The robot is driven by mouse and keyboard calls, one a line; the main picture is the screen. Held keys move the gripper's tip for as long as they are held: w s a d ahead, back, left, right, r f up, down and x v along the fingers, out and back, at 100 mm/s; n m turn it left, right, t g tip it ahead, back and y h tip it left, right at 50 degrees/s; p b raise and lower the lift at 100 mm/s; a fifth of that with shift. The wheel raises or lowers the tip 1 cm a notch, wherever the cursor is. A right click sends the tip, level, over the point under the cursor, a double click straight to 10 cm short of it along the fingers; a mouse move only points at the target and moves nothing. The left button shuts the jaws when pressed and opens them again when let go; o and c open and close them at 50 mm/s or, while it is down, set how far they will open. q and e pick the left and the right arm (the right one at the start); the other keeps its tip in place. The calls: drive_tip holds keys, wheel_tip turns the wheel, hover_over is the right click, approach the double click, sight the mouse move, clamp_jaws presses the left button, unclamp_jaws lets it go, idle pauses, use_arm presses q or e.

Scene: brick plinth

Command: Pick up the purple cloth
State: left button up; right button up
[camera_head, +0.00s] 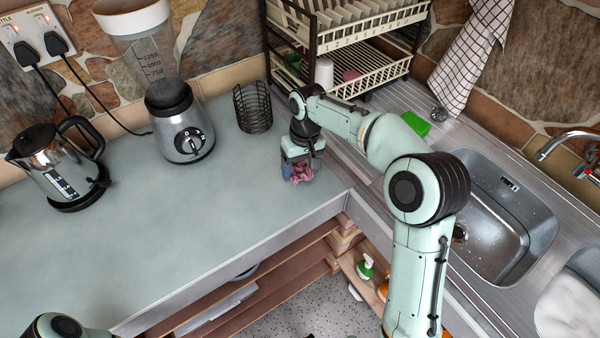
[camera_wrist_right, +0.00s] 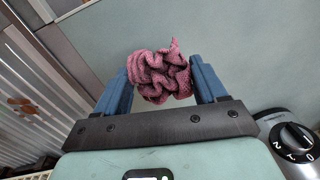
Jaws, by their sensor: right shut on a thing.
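The purple cloth (camera_wrist_right: 160,73) is a crumpled pinkish-purple bundle between the two blue fingers of my right gripper (camera_wrist_right: 162,85) in the right wrist view. The fingers press it from both sides. In the head view the cloth (camera_head: 299,174) shows just below my right gripper (camera_head: 298,169), over the counter near its front right corner. I cannot tell whether the cloth touches the counter. My left arm shows only as a part at the bottom left of the head view, and its gripper is out of view.
A black wire basket (camera_head: 253,107) stands close behind my right gripper. A blender (camera_head: 180,120) and a kettle (camera_head: 62,170) stand at the left. A dish rack (camera_head: 345,60) is at the back, a sink (camera_head: 510,225) at the right. The counter's middle (camera_head: 190,220) is clear.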

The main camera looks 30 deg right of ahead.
sight(300, 168)
use_arm(q)
drive_tip(key=w+r+p, duration=0.1)
drive_tip(key=r, duration=0.1)
drive_tip(key=w+r+p, duration=0.2)
drive_tip(key=shift+w+r, duration=0.2)
drive_tip(key=shift+r, duration=0.05)
use_arm(e)
wheel_tip(300, 168, up, 16)
drive_tip(key=o, duration=0.3)
drive_tip(key=shift+c, duration=1.1)
